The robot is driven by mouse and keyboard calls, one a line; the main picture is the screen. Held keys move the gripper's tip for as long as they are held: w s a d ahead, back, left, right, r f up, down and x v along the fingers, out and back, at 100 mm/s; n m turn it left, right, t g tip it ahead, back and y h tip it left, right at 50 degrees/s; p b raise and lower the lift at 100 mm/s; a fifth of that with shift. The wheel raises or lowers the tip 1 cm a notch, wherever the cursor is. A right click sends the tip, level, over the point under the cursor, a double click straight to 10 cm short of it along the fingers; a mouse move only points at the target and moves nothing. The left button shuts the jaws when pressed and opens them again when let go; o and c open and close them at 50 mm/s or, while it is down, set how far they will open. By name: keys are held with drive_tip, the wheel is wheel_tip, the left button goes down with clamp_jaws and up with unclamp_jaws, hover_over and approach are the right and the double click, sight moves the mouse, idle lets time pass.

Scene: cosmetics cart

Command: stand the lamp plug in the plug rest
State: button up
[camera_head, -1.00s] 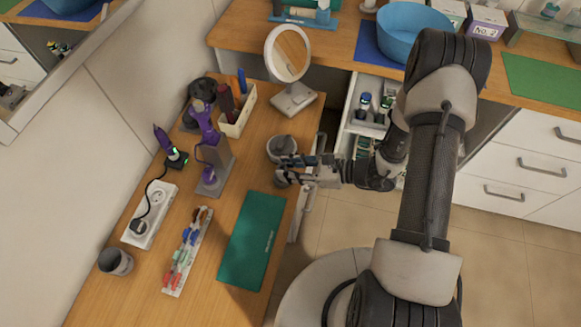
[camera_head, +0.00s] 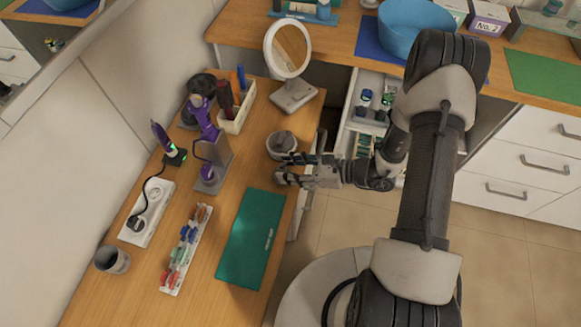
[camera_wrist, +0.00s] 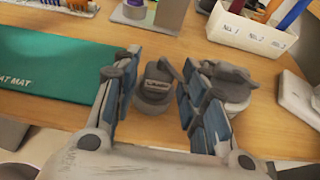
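My gripper (camera_head: 288,169) is over the front edge of the wooden counter, beside the green mat. In the wrist view its fingers (camera_wrist: 155,66) are spread, one on each side of a dark grey round piece (camera_wrist: 154,88). This piece has a pale slot-like mark and a wider lower part. It looks like the lamp plug upright in its rest, but I cannot tell plug and rest apart clearly. In the head view the fingers largely hide it. Neither finger clearly presses on it.
A grey pot (camera_head: 281,146) with a dark piece on top stands close to my fingers; it also shows right of them in the wrist view (camera_wrist: 228,88). The mirror lamp (camera_head: 288,52), bottle box (camera_head: 236,122) and purple tool stand (camera_head: 216,170) are behind. The green mat (camera_head: 250,240) is flat.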

drive_tip(key=shift+o, duration=0.8)
drive_tip(key=v, duration=1.2)
drive_tip(key=shift+r, duration=0.1)
